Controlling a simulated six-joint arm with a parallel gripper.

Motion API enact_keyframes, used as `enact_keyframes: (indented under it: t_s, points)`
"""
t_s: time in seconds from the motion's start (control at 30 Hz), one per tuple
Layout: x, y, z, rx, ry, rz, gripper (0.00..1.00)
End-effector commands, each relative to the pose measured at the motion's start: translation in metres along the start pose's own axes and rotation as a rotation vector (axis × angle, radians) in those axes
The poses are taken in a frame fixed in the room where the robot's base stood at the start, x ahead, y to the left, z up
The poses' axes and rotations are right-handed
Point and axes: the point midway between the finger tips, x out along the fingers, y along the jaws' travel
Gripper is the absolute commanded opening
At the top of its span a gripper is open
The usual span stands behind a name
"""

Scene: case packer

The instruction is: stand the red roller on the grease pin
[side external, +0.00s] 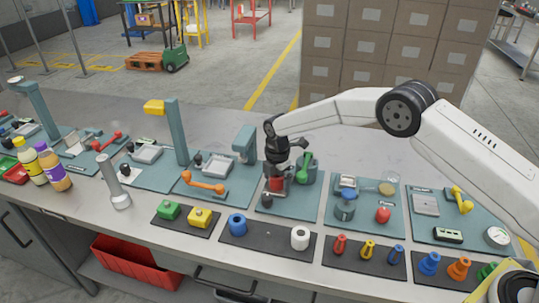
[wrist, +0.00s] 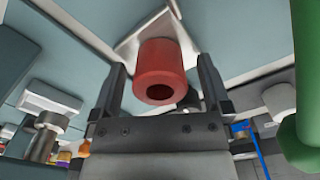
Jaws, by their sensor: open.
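The red roller (wrist: 163,65) shows in the wrist view between my two fingers, with the dark hole in its near end facing the camera. Its far end meets a pale square plate (wrist: 128,48). In the side view the red roller (side external: 276,185) is low at the station under my gripper (side external: 277,172). My gripper is open, with one finger on each side of the roller and a gap showing on both sides in the wrist view. I cannot make out the grease pin or tell whether the roller is around it.
A green lever (side external: 303,160) stands close right of my gripper; its green part (wrist: 304,85) fills the wrist view's right edge. A teal post (side external: 245,143) stands to the left. A blue roller (side external: 237,225) and a white roller (side external: 300,238) stand on a dark mat (side external: 268,238) in front.

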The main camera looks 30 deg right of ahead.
Motion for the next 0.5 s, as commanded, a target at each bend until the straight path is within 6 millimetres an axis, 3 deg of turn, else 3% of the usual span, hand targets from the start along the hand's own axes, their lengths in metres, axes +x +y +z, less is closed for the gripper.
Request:
enact_keyframes:
  t_s: [0.27, 0.5]
  points:
    - [-0.008, 0.001, 0.0, 0.0, 0.0, 0.002, 0.98]
    - [-0.035, 0.0, 0.0, 0.0, 0.0, 0.002, 0.98]
